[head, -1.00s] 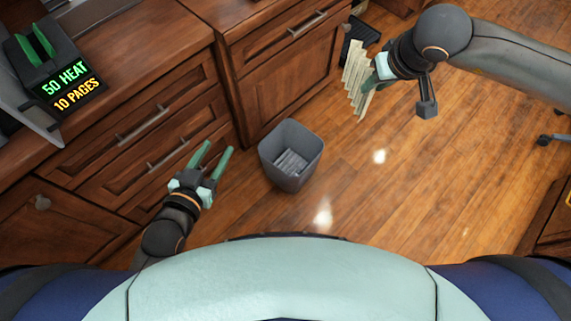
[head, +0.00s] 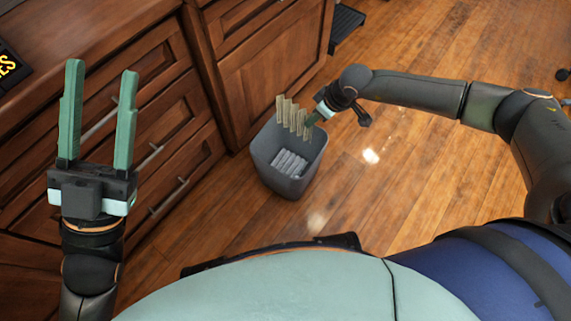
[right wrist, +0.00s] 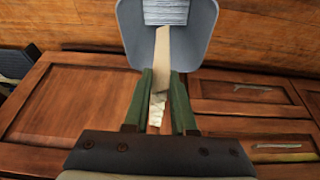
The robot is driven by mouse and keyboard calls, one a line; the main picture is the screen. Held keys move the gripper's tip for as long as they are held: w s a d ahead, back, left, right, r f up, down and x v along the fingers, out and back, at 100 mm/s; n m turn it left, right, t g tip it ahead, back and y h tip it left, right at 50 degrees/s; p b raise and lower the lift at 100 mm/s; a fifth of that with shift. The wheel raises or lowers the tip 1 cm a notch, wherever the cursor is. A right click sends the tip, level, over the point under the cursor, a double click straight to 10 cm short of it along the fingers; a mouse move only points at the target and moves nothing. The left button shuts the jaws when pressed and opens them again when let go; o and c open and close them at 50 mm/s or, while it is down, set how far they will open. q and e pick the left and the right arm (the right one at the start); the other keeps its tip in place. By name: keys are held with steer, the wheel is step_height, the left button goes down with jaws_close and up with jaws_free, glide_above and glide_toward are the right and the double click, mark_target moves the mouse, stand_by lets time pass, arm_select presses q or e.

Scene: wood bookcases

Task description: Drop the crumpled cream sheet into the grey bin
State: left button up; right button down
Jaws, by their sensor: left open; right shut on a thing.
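The crumpled cream sheet (head: 292,115) is a pleated strip held by my right gripper (head: 313,118). It hangs over the back part of the grey bin's opening. In the right wrist view the sheet (right wrist: 160,62) sits between the two green fingers (right wrist: 164,98), with the bin (right wrist: 203,40) beyond it. The grey bin (head: 288,186) stands upright on the floor, and a pale pleated sheet (head: 289,162) lies inside it. My left gripper (head: 102,80) is raised at the left, open and empty, its fingers pointing up.
Wooden drawers and cabinet doors (head: 270,75) stand behind and left of the bin. A dark object (head: 345,25) lies on the floor at the top. The wood floor (head: 420,170) to the right of the bin is clear. Part of a dark display (head: 10,68) shows at the upper left.

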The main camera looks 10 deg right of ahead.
mark_target(313, 130)
step_height(313, 130, down, 6)
steer(key=b, duration=0.4)
steer(key=shift+f, duration=0.15)
steer(key=c, duration=0.7)
jaws_free()
steer(key=shift+o, duration=0.2)
steer(key=p+v, duration=0.5)
steer(key=v, duration=0.7)
steer(key=shift+s+r, duration=0.15)
steer(key=shift+r, duration=0.15)
